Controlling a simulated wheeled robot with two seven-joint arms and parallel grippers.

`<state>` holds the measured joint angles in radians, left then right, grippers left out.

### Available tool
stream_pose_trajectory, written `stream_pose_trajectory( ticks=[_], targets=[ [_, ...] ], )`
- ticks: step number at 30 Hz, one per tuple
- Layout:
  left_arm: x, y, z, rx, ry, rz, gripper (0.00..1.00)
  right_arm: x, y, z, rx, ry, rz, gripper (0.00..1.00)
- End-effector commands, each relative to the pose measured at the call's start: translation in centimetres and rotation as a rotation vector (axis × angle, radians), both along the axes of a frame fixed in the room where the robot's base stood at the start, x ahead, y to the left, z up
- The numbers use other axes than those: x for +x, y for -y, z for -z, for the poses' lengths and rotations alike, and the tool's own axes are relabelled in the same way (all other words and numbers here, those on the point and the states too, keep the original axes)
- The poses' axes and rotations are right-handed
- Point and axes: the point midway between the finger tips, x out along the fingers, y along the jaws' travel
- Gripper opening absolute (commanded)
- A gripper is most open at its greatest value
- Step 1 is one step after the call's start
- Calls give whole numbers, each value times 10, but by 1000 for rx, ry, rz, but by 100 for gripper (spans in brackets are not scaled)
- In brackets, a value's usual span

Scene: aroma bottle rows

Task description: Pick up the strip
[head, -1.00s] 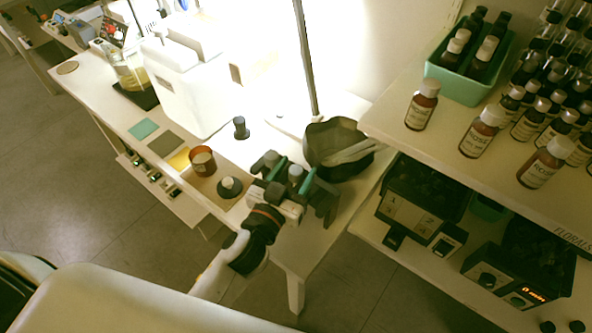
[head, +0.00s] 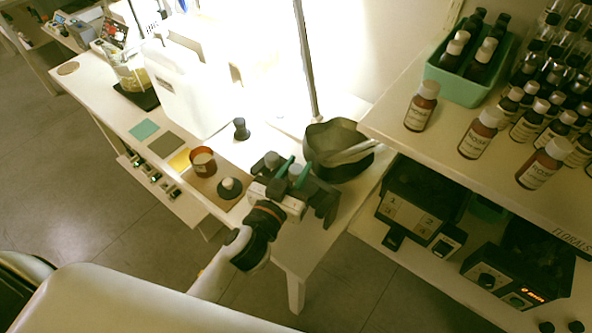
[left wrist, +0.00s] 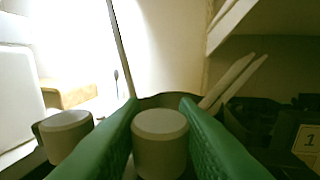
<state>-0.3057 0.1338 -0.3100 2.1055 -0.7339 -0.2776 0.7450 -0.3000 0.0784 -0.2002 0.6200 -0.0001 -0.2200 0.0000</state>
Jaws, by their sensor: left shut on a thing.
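My left gripper (head: 292,175) is at the near edge of the white table, in front of the black bowl. Its green fingers are shut on a pale-topped cylinder (left wrist: 160,140), seen between them in the left wrist view. A second pale-topped cylinder (left wrist: 65,135) stands to its left. Whether both belong to one strip I cannot tell; their lower parts are hidden. Two thin pale strips (head: 352,152) rest in the black bowl (head: 325,142), their ends sticking out to the right in the left wrist view (left wrist: 232,82). My right gripper is not in view.
On the table are a black knob (head: 241,130), an amber jar (head: 203,162), a round dark-capped item (head: 229,188) and coloured squares. A white box (head: 190,85) stands behind. Shelves at right hold brown bottles (head: 420,105), a green bin (head: 470,88) and black devices (head: 425,200).

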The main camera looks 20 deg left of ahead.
Motion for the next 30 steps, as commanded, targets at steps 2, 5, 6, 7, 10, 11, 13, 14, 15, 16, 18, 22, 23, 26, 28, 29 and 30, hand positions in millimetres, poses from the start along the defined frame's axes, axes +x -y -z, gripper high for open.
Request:
stream_pose_trajectory(
  ticks=[2, 5, 6, 7, 10, 11, 13, 14, 15, 16, 18, 22, 23, 26, 28, 29, 30],
  targets=[
    [0, 0, -10, 1, 3, 0, 13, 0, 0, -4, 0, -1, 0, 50],
    [0, 0, -25, 2, 3, 3, 13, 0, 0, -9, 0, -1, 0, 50],
    [0, 0, -32, -1, 4, 2, 13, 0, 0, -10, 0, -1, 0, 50],
    [0, 0, -38, 0, 6, 2, 13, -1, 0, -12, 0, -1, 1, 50],
    [0, 0, -57, 1, 5, 2, 13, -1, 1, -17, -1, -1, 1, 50],
    [0, 0, -64, 0, 6, 2, 13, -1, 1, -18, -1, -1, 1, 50],
    [0, 1, -78, 0, 5, 3, 13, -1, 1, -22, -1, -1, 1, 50],
    [0, 0, -84, 0, 6, 2, 13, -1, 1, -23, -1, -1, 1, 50],
    [0, 0, -92, -1, 6, 2, 13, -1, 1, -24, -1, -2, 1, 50],
    [0, 0, -99, 0, 7, 2, 13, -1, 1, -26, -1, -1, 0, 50],
    [0, 0, -114, 0, 6, 1, 13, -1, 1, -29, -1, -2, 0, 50],
    [0, 0, -140, -1, 6, 1, 13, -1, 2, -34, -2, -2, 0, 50],
    [0, 0, -145, -1, 6, 1, 13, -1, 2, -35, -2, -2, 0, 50],
    [0, 0, -160, -1, 4, 1, 13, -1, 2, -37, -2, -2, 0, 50],
    [0, 0, -167, 0, 3, 1, 13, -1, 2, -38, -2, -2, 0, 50],
    [0, 0, -169, 0, 3, 1, 13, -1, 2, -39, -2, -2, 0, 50],
    [0, 0, -171, 0, 3, 1, 13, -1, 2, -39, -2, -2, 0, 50]
  ],
)
